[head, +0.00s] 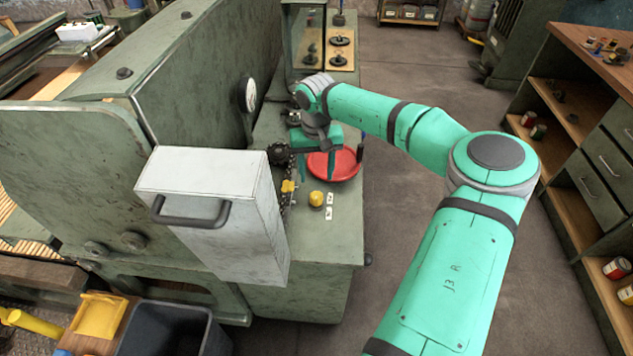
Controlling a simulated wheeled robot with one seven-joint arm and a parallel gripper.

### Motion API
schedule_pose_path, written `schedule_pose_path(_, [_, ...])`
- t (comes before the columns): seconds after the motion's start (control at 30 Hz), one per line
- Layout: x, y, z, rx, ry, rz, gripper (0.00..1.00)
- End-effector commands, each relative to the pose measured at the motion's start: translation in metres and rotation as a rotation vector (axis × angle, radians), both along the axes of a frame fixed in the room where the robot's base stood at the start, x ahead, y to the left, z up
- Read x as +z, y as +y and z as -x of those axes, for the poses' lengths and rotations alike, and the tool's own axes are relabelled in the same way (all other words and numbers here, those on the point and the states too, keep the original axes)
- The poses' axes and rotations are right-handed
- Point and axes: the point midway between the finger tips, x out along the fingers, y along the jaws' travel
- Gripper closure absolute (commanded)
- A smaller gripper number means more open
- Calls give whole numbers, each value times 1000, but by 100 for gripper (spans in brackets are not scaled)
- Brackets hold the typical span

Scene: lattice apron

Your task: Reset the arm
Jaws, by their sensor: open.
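My gripper (328,156) is at the end of my teal arm, which reaches in from the lower right and bends down at the wrist. It is open, with its jaws low over the green machine's apron (322,235). A round red dish (343,166) lies on the apron just below and beside the gripper. The gripper hides part of the dish. I see nothing held between the jaws, though the fingertips are small and partly hidden.
A white box with a dark handle (205,172) juts out left of the apron. A yellow knob (316,198), a chain and small white labels are near the dish. A wooden shelf unit (562,110) stands right. Open floor (400,75) lies behind my arm.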

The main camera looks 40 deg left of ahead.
Motion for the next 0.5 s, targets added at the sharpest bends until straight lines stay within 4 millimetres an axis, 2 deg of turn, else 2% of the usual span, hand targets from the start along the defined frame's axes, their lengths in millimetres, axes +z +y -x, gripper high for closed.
schedule_pose_path(0.2, [12, 0, 0, 0, 1, 1, 49])
schedule_pose_path(0.5, [12, 0, 0, 0, 1, 0, 49])
